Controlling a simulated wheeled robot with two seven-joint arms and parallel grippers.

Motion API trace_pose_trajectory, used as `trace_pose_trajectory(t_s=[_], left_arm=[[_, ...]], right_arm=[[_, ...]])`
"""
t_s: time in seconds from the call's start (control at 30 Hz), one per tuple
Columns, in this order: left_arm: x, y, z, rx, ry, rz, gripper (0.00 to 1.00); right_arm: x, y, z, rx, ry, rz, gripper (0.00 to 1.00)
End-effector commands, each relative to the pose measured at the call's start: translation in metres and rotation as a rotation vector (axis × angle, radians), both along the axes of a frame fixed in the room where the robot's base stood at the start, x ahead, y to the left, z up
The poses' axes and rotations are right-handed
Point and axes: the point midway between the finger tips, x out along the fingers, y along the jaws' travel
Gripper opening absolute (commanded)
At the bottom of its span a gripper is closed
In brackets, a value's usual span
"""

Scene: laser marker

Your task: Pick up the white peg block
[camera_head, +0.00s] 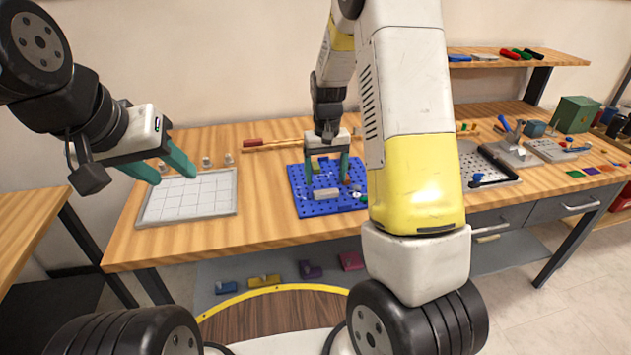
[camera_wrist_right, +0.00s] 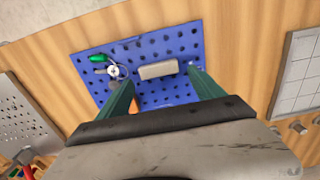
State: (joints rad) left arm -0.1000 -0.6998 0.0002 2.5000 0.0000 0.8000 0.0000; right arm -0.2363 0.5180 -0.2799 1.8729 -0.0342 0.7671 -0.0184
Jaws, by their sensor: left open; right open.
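The white peg block (camera_head: 326,194) lies on the blue pegboard (camera_head: 303,207). In the right wrist view the block (camera_wrist_right: 158,70) shows as a pale bar on the blue board (camera_wrist_right: 150,48), a little beyond and between the fingertips. My right gripper (camera_head: 327,178) is open and empty above the board, its green fingers pointing down; they also show in the wrist view (camera_wrist_right: 160,85). My left gripper (camera_head: 172,170) is open and empty above the white gridded tray (camera_head: 190,218) at the left.
On the blue board, a green piece (camera_wrist_right: 97,58) and a round white piece (camera_wrist_right: 113,71) lie near the block. A grey perforated plate (camera_head: 490,165) lies to the right, and a green box (camera_head: 574,114) stands at the back right. Bare wood separates the tray and the board.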

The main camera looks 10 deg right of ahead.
Motion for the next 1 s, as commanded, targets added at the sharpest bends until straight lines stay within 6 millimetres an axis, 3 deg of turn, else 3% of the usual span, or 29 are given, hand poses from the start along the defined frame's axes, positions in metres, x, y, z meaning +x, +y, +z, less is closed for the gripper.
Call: trace_pose_trajectory(t_s=[0.3,0.6,0.63,0.87,1.0], left_arm=[[0.000,0.000,0.000,0.000,0.000,0.000,0.45],[0.000,0.000,0.000,0.000,0.000,0.000,0.45],[0.000,0.000,0.000,0.000,0.000,0.000,0.45],[0.000,0.000,0.000,0.000,0.000,0.000,0.45],[0.000,0.000,0.000,0.000,0.000,0.000,0.45]], right_arm=[[-0.001,-0.002,-0.044,0.000,0.002,-0.001,0.77],[0.000,-0.002,-0.051,0.001,-0.002,-0.001,0.77],[0.000,-0.002,-0.051,0.001,-0.002,-0.001,0.75],[0.000,-0.002,-0.051,0.001,-0.002,-0.001,0.30],[0.000,-0.002,-0.050,0.001,-0.002,-0.001,0.27]])
